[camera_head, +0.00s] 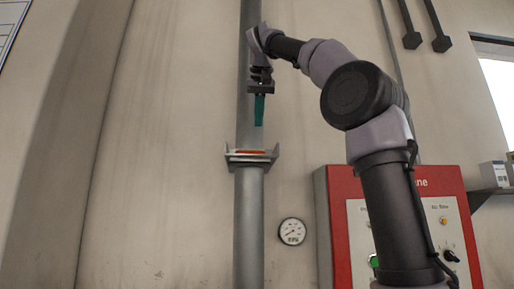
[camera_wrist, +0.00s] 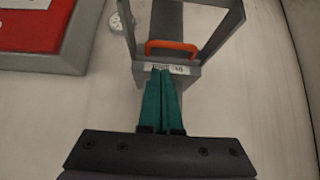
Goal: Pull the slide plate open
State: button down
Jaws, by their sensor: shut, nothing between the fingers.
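The slide plate (camera_head: 250,157) sits in a grey frame across the vertical pipe, with an orange handle (camera_head: 250,151) on its front. In the wrist view the orange handle (camera_wrist: 172,47) is a bow standing just beyond my fingertips, above a small white label (camera_wrist: 172,70). My gripper (camera_head: 259,122) hangs above the slide plate with its teal fingers pointing down. In the wrist view my gripper (camera_wrist: 162,72) has its fingertips together and empty. The fingertips look close to the label and handle; I cannot tell whether they touch. The handle is not between the fingers.
The grey pipe (camera_head: 249,220) runs down the wall. A round gauge (camera_head: 292,232) is on the wall right of it. A red control box (camera_head: 450,182) stands at the right, partly behind my arm. A shelf with small boxes (camera_head: 493,174) is at the far right.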

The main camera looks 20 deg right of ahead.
jog(key=x, duration=1)
jog(key=s+a, duration=0.2)
jog(key=s, duration=1)
jog(key=shift+a, duration=0.2)
jog(key=shift+s, duration=0.15)
